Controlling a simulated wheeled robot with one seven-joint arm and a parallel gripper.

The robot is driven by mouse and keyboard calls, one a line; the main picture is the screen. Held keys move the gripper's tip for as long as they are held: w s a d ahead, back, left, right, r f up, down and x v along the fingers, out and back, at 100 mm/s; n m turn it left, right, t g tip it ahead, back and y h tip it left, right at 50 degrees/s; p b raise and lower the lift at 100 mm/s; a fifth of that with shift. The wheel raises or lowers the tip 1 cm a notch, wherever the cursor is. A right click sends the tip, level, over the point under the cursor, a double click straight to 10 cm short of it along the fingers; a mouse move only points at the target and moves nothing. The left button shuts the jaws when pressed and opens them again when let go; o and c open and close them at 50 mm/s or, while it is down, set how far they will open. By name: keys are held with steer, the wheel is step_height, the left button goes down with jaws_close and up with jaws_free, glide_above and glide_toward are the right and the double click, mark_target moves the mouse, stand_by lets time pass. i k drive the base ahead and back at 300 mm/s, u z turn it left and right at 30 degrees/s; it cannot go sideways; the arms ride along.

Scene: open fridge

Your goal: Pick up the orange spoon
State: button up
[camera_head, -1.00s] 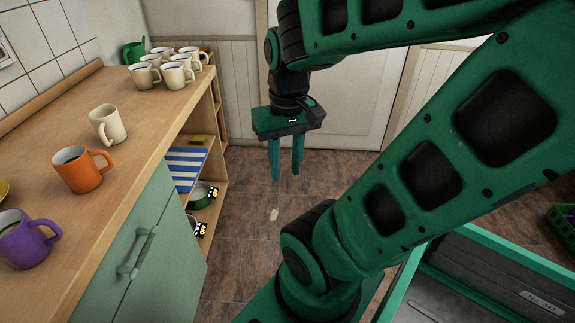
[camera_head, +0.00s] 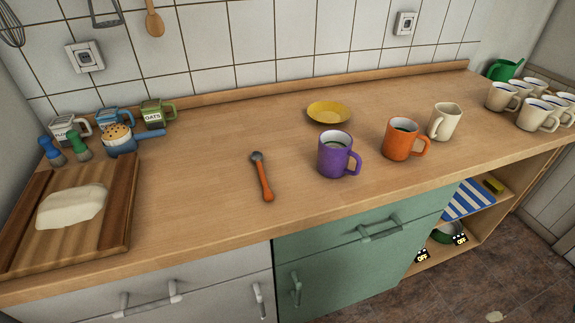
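The orange spoon (camera_head: 263,178) lies flat on the wooden counter (camera_head: 215,140), left of the purple mug. Its dark grey bowl end points away to the back and its orange handle points to the front. Nothing covers it. My gripper and arm are out of the picture now.
A purple mug (camera_head: 336,155) stands close to the right of the spoon, with a yellow dish (camera_head: 328,112) behind it. An orange mug (camera_head: 401,139) and cream mugs (camera_head: 444,121) stand further right. A cutting board (camera_head: 112,222) with dough (camera_head: 72,206) lies left. The counter around the spoon is clear.

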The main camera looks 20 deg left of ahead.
mark_target(256, 157)
steer(key=z, duration=0.55)
steer(key=k, duration=1)
steer(key=u, duration=0.7)
steer(key=i, duration=1.35)
